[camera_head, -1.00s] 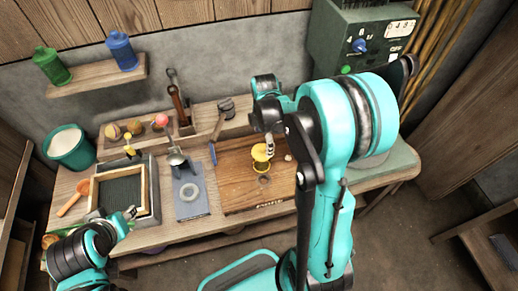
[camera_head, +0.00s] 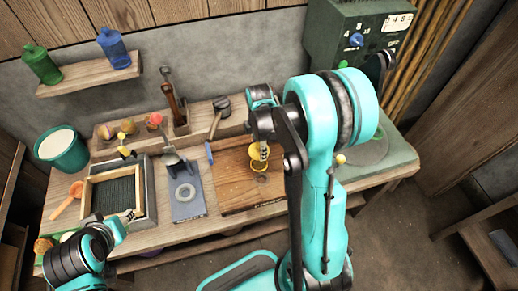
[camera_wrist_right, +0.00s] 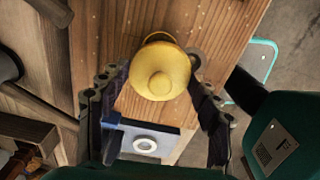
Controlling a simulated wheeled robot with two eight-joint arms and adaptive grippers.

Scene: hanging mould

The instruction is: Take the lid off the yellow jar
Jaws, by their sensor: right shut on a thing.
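The yellow jar (camera_head: 257,167) stands on the wooden board, with the yellow lid (camera_wrist_right: 160,75) and its round knob seen from above in the right wrist view. My right gripper (camera_head: 258,146) is over the jar, and its fingers lie on both sides of the lid, shut on it. I cannot tell whether lid and jar touch. My left gripper (camera_head: 131,214) is low at the left by the framed tray, apart from the jar; its fingers are too small to judge.
The wooden board (camera_head: 232,180) lies mid-bench. A blue-grey plate with a pale ring (camera_head: 185,193) and a framed dark tray (camera_head: 112,192) lie left of it. A teal bucket (camera_head: 62,150) stands far left. A green control box (camera_head: 352,40) stands at the back right.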

